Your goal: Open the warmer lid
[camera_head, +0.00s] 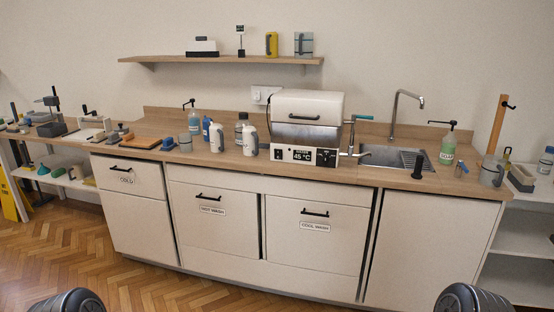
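The warmer (292,153) stands on the wooden counter, left of the sink. It has a white front panel with dark controls and a display reading 45 °C, and a grey metal body above it. Its white lid (310,104) sits down on top and looks closed. A dark bar handle (304,117) runs across the front of the lid. Dark ribbed parts of my two arms show at the bottom left and bottom right edges, far in front of the counter. No gripper fingers show.
White bottles (217,138) and a dark-capped bottle (241,127) stand close to the warmer's left. A sink (385,156) with a tall faucet (394,112) is on its right. A wall shelf (222,59) hangs above. The parquet floor (150,262) before the cabinets is clear.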

